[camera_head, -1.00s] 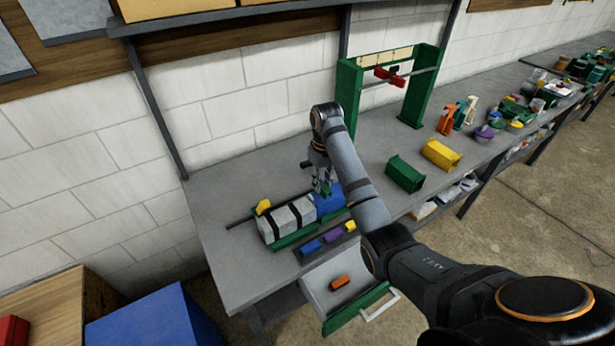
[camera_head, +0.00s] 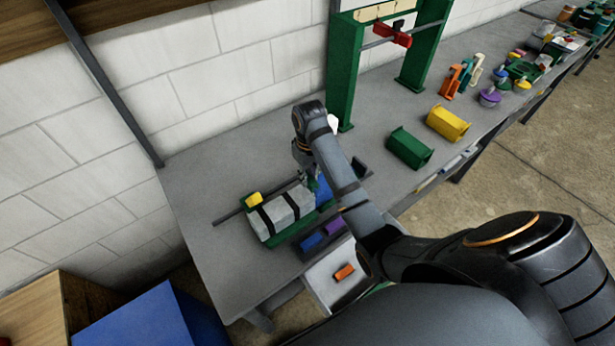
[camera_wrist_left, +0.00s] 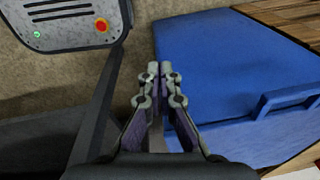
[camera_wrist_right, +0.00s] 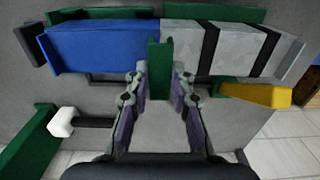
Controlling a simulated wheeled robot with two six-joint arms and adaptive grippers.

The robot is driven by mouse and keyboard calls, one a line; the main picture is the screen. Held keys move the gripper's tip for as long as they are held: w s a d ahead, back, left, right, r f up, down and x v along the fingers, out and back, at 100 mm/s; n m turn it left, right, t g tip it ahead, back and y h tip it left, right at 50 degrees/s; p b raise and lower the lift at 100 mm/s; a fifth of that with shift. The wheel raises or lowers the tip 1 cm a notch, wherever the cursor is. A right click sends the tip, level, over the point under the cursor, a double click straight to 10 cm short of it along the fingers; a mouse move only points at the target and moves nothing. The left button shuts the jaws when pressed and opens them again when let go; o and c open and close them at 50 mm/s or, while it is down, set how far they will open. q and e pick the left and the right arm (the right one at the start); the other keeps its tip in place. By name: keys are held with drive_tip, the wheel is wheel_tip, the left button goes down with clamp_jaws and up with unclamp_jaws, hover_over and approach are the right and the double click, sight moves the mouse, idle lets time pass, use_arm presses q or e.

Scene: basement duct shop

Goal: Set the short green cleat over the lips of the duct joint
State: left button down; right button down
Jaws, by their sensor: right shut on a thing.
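The duct joint lies on the bench, with a blue duct (camera_head: 323,190) (camera_wrist_right: 100,46) meeting a grey duct (camera_head: 283,212) (camera_wrist_right: 225,50) that has black bands. My right gripper (camera_wrist_right: 159,80) is shut on the short green cleat (camera_wrist_right: 160,62), which stands across the line where the two ducts meet. In the head view my right gripper (camera_head: 306,178) is small and partly hidden at the joint. I cannot tell whether the cleat is fully down over the lips. My left gripper (camera_wrist_left: 160,68) is shut and empty, away from the bench beside a blue box.
A yellow clamp piece (camera_head: 254,200) sits at the grey duct's end. Blue (camera_head: 312,240) and purple (camera_head: 334,228) pieces lie in front. The open drawer holds an orange piece (camera_head: 344,272). A green press frame (camera_head: 343,75) stands behind. The blue box (camera_wrist_left: 225,65) is near my left gripper.

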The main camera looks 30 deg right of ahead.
drive_tip(key=shift+w+d+f, duration=0.15)
drive_tip(key=shift+w+f, duration=0.2)
drive_tip(key=shift+s+r+p, duration=0.2)
drive_tip(key=shift+s+p, duration=0.15)
drive_tip(key=shift+s, duration=0.1)
drive_tip(key=shift+s+a, duration=0.15)
drive_tip(key=shift+a, duration=0.05)
drive_tip(key=shift+f, duration=0.25)
drive_tip(key=shift+w+f, duration=0.25)
drive_tip(key=shift+f, duration=0.1)
drive_tip(key=shift+d, duration=0.1)
use_arm(q)
drive_tip(key=shift+w+d, duration=0.15)
drive_tip(key=shift+w, duration=0.1)
use_arm(e)
drive_tip(key=c, duration=1.1)
unclamp_jaws()
drive_tip(key=shift+s, duration=0.1)
drive_tip(key=shift+c, duration=0.2)
drive_tip(key=shift+r, duration=0.1)
